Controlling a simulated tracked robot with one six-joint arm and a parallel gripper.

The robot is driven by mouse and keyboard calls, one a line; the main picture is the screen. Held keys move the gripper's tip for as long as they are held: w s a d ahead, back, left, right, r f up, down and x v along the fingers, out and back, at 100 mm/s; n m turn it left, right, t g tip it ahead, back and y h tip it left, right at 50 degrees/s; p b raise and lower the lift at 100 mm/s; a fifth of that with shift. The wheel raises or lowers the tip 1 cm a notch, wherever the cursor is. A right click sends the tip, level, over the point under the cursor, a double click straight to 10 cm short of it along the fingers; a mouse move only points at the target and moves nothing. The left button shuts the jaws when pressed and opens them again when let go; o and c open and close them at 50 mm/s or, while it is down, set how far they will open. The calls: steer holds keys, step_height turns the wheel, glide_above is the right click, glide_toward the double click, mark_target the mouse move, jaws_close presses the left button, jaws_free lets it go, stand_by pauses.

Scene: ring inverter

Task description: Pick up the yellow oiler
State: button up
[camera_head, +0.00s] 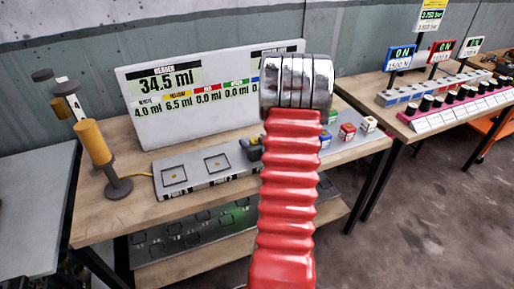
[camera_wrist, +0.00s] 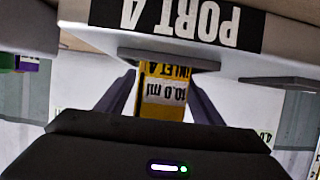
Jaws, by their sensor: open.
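The yellow oiler (camera_wrist: 162,110) shows upside down in the wrist view, with a white label reading "10.0 ml" and the text "INLET A". My gripper (camera_wrist: 162,86) is open, with one dark finger on each side of the oiler. Gaps show between the fingers and the oiler; I cannot tell whether either touches it. In the head view my red arm covers the middle of the bench, and the yellow oiler is not visible there.
A grey port plate (camera_head: 190,182) lies on the wooden bench (camera_head: 110,217), before a white display board (camera_head: 150,128). Blue (camera_head: 325,140), red (camera_head: 347,131) and white (camera_head: 368,123) small blocks sit at right. Another bench (camera_head: 370,88) stands beyond.

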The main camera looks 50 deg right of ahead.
steer(key=shift+c, duration=0.6)
steer(key=c, duration=1.1)
steer(key=shift+r, duration=0.1)
step_height(320, 180, up, 10)
steer(key=shift+f, duration=0.1)
stand_by(0.3)
